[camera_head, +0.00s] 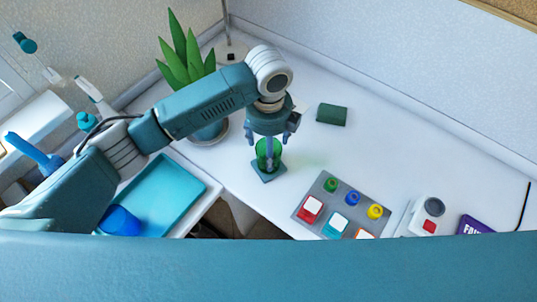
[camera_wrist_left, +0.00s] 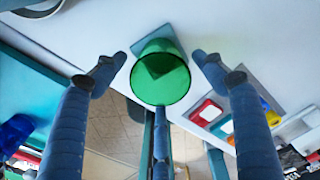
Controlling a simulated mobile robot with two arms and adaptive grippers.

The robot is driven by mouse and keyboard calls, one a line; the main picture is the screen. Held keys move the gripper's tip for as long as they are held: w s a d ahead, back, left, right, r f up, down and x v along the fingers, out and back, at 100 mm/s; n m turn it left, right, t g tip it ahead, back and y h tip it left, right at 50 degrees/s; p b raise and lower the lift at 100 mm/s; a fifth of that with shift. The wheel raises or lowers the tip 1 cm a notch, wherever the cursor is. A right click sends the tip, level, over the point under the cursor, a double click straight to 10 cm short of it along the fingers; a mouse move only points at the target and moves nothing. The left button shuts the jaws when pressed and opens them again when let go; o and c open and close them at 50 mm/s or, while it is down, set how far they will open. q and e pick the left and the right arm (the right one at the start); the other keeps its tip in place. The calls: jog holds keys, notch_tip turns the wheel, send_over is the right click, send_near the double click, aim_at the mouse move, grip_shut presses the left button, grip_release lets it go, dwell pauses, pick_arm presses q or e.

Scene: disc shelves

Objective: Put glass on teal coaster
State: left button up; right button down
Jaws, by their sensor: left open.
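A green see-through glass (camera_head: 262,156) stands on a small teal coaster (camera_head: 269,177) near the front edge of the white table. It looks upright. In the left wrist view, the glass (camera_wrist_left: 160,82) lies between the spread fingers, with part of the coaster (camera_wrist_left: 146,44) showing beyond it. My left gripper (camera_head: 270,143) is just above and around the glass, pointing down. It is open, with gaps between the side fingers and the glass; whether the middle finger touches it I cannot tell. My right gripper is not in view.
A dark green block (camera_head: 332,114) lies behind the glass. A grey panel (camera_head: 325,184) with several coloured buttons is at the right. A potted plant (camera_head: 186,62) and a teal tray (camera_head: 165,195) stand at the left. The table between block and panel is clear.

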pick_arm(q)
notch_tip(320, 180, up, 6)
jog(key=shift+f, duration=0.1)
dwell(0.6)
